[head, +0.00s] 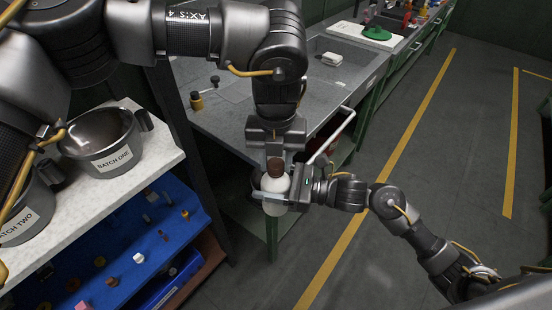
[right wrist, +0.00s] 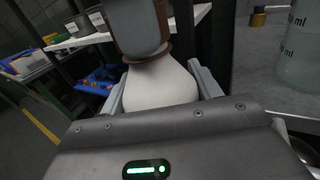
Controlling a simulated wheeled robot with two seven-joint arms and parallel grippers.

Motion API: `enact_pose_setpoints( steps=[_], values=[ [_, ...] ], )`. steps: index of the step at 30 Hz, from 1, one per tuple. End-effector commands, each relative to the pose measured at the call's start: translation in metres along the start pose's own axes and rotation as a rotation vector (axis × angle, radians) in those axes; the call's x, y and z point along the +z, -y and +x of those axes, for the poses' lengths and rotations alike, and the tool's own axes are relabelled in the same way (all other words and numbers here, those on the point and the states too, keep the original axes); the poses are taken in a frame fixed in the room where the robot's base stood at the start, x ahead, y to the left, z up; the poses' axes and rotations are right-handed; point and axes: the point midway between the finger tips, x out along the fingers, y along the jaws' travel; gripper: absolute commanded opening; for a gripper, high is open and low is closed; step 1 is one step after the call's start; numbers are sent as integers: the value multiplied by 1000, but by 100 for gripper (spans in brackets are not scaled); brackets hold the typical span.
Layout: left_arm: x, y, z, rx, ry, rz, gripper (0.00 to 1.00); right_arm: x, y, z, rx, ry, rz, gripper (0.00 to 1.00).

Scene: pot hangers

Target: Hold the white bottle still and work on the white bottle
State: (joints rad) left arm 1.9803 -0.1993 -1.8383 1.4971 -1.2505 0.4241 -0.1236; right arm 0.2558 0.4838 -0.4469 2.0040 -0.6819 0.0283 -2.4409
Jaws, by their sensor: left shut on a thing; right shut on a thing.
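The white bottle (head: 274,187) with a brown cap (head: 275,166) is held upright in the air in front of the bench corner. My right gripper (head: 277,201) comes in from the right and is shut around the bottle's white body. My left gripper (head: 275,152) comes down from above and is shut on the cap. In the right wrist view the white body (right wrist: 160,86) sits between my right fingers, and a grey left finger (right wrist: 138,25) covers most of the brown cap.
Pots labelled BATCH ONE (head: 110,160) and BATCH TWO (head: 20,226) stand on a pale shelf (head: 165,152) at left. A blue tray (head: 185,212) with several small items is below. The grey bench (head: 225,118) is behind the bottle. Floor at right is clear.

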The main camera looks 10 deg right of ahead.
Motion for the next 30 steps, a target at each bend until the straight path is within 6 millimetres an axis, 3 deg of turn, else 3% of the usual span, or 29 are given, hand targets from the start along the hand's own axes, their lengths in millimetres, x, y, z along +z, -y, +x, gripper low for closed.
enact_pose_setpoints(
  steps=[9, 16, 21, 30],
  values=[
    [0, 0, 0, -1, -3, -844, 8, 0, 0, 0, 0, 1, 0, 0],
    [0, 0, -1, -1, 0, -1366, 8, 0, 0, 0, 0, 0, 0, 0],
    [0, 0, -1, -1, 0, -1548, 8, 0, 0, 0, 1, 0, 0, 0],
    [0, 0, -1, -1, 0, -1544, 8, 0, 0, 0, 1, 0, 0, 0]
  ],
)
